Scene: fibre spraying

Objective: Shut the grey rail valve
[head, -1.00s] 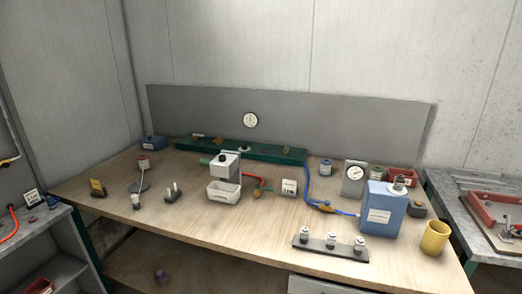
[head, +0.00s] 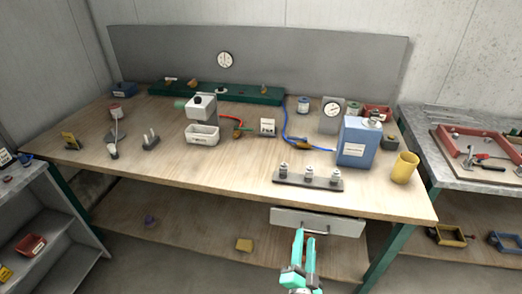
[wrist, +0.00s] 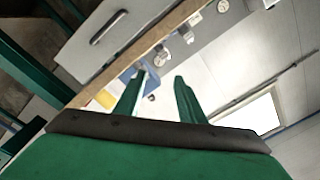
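A long green rail (head: 225,94) lies along the back of the wooden workbench, below the grey back panel. Several small fittings sit on it, among them a brownish one (head: 192,83) at its left part and another small one (head: 264,90) at its right part. They are too small to tell which is the grey valve or how its handle is set. My gripper (head: 305,234) is in front of the bench, near the drawer, far from the rail. Its two fingers stand apart in the wrist view (wrist: 160,85), with nothing between them.
On the workbench (head: 230,180) stand a white tray (head: 202,136), a blue canister (head: 358,142), a yellow cup (head: 404,168), a dial gauge (head: 331,115) and a dark strip with several small bottles (head: 308,180). The drawer (head: 318,221) is under the front edge. A side table (head: 440,120) stands at right.

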